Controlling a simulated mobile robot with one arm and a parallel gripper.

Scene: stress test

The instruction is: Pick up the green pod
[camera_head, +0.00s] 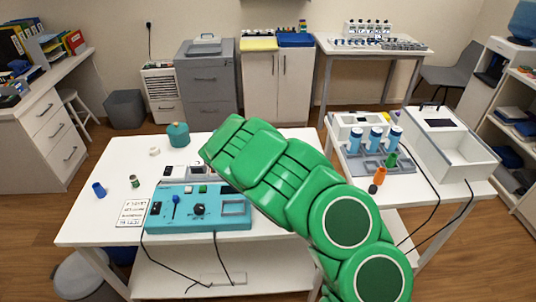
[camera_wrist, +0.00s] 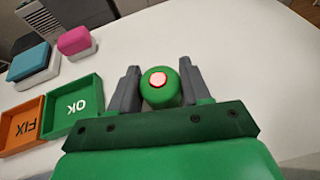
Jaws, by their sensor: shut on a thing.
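The green pod (camera_wrist: 163,98) shows in the wrist view as a round green body with a glowing pink-red hexagonal spot on its end. It sits between the two grey fingers of my gripper (camera_wrist: 159,76), which is shut on it. A white surface lies around and beyond it; I cannot tell whether the pod touches that surface. In the head view my green arm reaches over the white table and hides my gripper and the pod.
In the wrist view, a green OK tray (camera_wrist: 73,107), an orange FIX tray (camera_wrist: 20,126), a pink-topped block (camera_wrist: 77,40) and a blue-topped block (camera_wrist: 32,63) lie left. In the head view, a blue control panel (camera_head: 180,218) and teal jar (camera_head: 178,135) stand on the table.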

